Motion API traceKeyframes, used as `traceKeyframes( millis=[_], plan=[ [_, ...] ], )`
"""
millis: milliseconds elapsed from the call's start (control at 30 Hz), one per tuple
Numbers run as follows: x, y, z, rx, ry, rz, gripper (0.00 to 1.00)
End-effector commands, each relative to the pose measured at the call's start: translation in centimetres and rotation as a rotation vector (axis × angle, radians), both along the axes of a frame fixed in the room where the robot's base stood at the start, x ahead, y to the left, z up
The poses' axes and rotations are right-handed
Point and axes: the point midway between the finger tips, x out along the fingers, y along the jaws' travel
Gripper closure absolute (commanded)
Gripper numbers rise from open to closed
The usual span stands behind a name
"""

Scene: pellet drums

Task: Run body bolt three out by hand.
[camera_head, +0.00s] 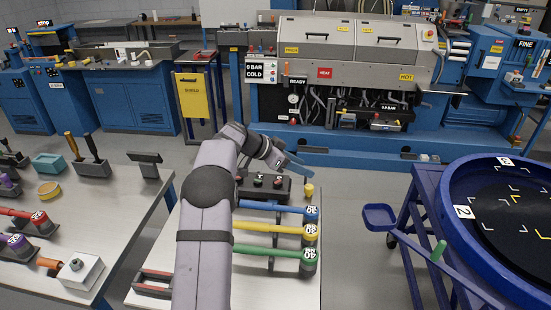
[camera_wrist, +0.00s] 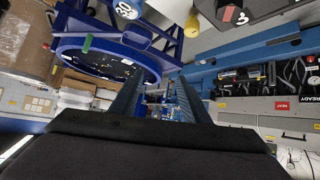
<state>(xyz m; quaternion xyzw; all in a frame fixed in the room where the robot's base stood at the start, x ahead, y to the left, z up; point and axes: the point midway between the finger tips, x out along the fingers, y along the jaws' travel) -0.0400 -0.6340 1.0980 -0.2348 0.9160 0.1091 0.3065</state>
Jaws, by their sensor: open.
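My gripper (camera_head: 290,162) is open and empty above the far end of the near bench, close over a black block (camera_head: 250,190) with small dark round pieces on it. In the wrist view its two fingers (camera_wrist: 157,100) stand apart with nothing between them. A dark part with a red piece and a white "3" label (camera_wrist: 242,18) shows at the top of the wrist view, cut off by the frame edge; I cannot tell if it is body bolt three. No bolt head can be made out on the machine (camera_head: 345,50) at the back.
Blue (camera_head: 270,207), yellow (camera_head: 275,228) and green (camera_head: 270,250) handled tools lie on the near bench below my arm. A small yellow piece (camera_head: 309,190) stands at the bench's right edge. A blue drum (camera_head: 460,225) on a frame stands right. Clear floor lies between.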

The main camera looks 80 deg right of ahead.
Motion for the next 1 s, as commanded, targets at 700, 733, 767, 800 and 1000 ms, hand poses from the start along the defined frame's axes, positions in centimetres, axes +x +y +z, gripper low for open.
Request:
traceKeyframes(
  millis=[700,733,767,800,1000],
  plan=[
    [10.0,-0.8,-1.5,0.285,-0.439,0.301,0.58],
    [10.0,-0.8,-1.5,0.286,-0.438,0.302,0.58],
    [10.0,-0.8,-1.5,0.286,-0.438,0.302,0.58],
    [10.0,-0.9,-1.6,0.286,-0.438,0.302,0.58],
    [9.6,-1.2,-2.8,0.288,-0.437,0.300,0.58]
  ],
)
